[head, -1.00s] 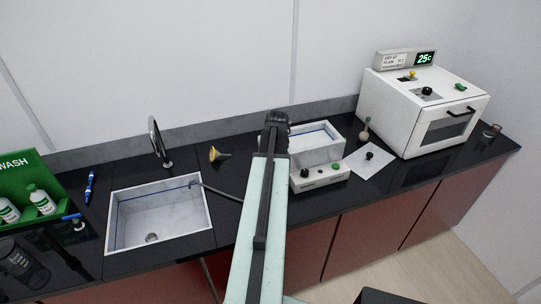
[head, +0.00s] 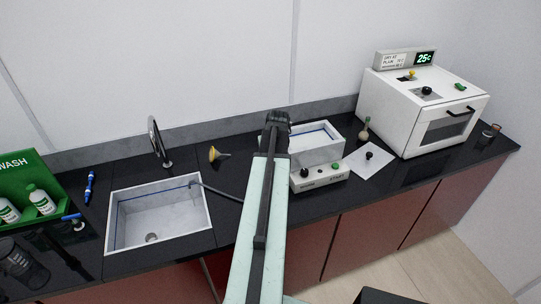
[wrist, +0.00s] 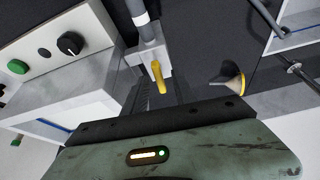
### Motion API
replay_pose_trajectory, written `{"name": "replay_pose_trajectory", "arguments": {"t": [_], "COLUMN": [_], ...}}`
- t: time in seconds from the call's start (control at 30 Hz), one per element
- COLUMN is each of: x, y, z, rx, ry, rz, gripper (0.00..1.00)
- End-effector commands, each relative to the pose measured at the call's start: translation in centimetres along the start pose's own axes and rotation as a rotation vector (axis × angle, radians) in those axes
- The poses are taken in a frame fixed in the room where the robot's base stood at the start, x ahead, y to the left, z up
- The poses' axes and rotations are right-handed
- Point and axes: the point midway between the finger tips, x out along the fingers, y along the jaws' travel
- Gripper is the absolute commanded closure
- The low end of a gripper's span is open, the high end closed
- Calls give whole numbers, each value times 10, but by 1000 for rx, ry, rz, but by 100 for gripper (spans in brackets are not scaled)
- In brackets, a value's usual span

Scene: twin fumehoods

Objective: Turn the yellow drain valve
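The yellow drain valve (wrist: 158,77) is a small lever on a grey fitting in the upper middle of the wrist view, with a grey hose running up from it. In the head view my arm hides it. My gripper (head: 277,122) is over the counter, at the left side of the white bath unit (head: 317,153), seen from behind. In the wrist view the valve lies just beyond the dark front edge of my wrist.
The bath's control box (head: 321,177) has a black knob and a green button. A sink (head: 205,212) with a tap is to the left. A yellow-rimmed funnel (head: 214,154) lies behind the hose. A white oven (head: 385,107) stands at the right.

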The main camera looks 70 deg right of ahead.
Motion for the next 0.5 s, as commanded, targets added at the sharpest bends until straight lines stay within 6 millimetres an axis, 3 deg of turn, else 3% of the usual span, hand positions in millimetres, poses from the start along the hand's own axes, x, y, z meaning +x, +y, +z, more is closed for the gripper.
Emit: {"name": "replay_pose_trajectory", "arguments": {"t": [0.17, 0.5], "x": [-12, -74], "y": [0, -1], "z": [-1, -2], "rx": [0, -1], "ry": [1, 0], "rz": [0, 0], "gripper": [67, 67]}}
